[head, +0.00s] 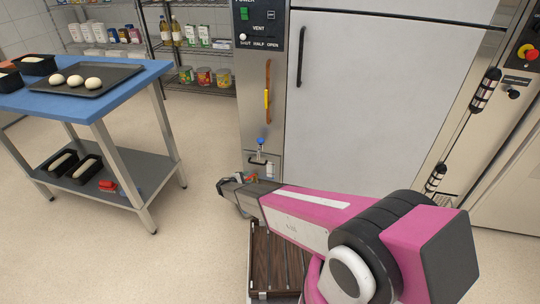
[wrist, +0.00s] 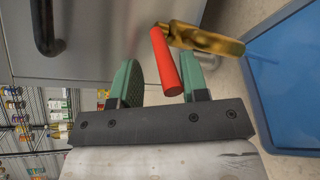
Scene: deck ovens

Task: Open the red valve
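The red valve shows in the wrist view as a red lever handle (wrist: 166,62) joined to a brass body (wrist: 205,39) at the upper right. My gripper (wrist: 160,75) has two green fingers spread apart. The red handle lies between them, closer to the right finger, with a wide gap to the left finger. I cannot tell whether the handle touches the right finger. In the head view my gripper (head: 232,190) is low at the front of the steel cabinet; the valve is mostly hidden there by my gripper.
A blue-topped table (head: 95,103) with a dough tray (head: 112,75) stands at left. A shelf rack (head: 200,47) is behind. Floor between table and cabinet is clear.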

